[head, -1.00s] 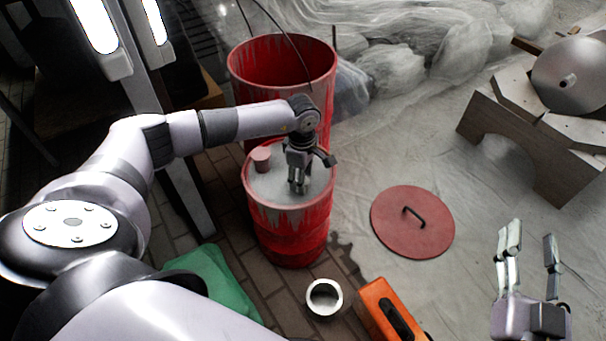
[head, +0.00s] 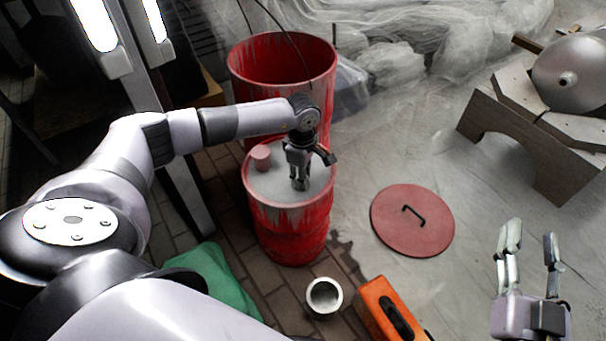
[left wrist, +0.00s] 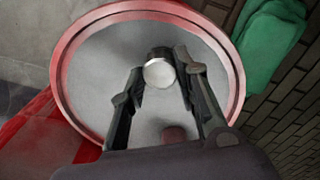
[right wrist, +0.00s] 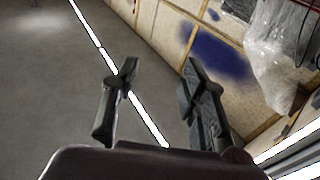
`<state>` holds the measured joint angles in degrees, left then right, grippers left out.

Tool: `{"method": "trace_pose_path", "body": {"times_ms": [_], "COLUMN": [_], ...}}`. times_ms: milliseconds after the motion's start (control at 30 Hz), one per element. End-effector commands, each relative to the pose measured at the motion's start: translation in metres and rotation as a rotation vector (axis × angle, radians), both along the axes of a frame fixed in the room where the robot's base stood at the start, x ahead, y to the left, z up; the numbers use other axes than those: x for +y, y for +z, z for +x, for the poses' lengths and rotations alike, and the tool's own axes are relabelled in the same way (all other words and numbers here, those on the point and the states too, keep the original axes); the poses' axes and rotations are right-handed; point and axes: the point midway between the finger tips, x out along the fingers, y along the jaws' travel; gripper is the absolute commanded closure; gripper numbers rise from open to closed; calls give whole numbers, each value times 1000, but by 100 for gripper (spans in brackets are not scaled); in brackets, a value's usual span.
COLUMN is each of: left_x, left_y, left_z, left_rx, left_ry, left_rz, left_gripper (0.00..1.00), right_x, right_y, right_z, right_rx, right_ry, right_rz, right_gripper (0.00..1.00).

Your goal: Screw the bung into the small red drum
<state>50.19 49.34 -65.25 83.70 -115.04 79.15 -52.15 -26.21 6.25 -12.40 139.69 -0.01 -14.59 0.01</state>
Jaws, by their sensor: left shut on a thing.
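The small red drum (head: 293,235) stands upright with a grey top inside a red rim. My left gripper (head: 299,184) points down at the drum top, right of its middle. In the left wrist view its fingers (left wrist: 160,76) are shut on the bung (left wrist: 158,73), a bright round metal piece. The bung is at or just above the drum top; whether it touches or is threaded in I cannot tell. The hole is not clearly visible. My right gripper (head: 527,245) is open and empty, over the floor at the right, far from the drum.
A small red cap-like piece (head: 260,156) stands on the drum top, left of my gripper. A tall open red drum (head: 240,85) is behind. A red lid (head: 402,240), a metal ring (head: 324,296), an orange case (head: 370,305) and green cloth (head: 215,275) lie on the floor.

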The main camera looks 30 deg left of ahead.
Motion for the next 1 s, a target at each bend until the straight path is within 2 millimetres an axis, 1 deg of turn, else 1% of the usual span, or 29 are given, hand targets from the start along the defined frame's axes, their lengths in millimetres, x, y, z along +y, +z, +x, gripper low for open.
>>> {"method": "trace_pose_path", "body": {"times_ms": [33,200,333,467,667,867,1000], "left_x": [1,1,1,1,1,0,1], "left_y": [1,1,0,-1,-1,-1,-1], "left_z": [1,1,1,1,1,1,1], "left_rx": [-2,-2,-3,-4,-6,-6,-6], "left_ry": [1,1,-26,-160,-412,-661,-834], "left_rz": [0,0,1,-1,-2,-4,-5], "left_gripper": [89,100,100,100,100,100,100], "right_x": [0,0,0,3,4,2,-1], "right_y": [0,0,1,23,60,92,110], "right_z": [0,0,0,-4,-19,-44,-65], "right_rx": [0,-1,-13,-143,-358,-571,-717], "right_ry": [0,0,0,8,22,32,40], "right_rz": [0,0,3,37,98,159,203], "right_gripper": [60,60,60,60,60,60,60]}}
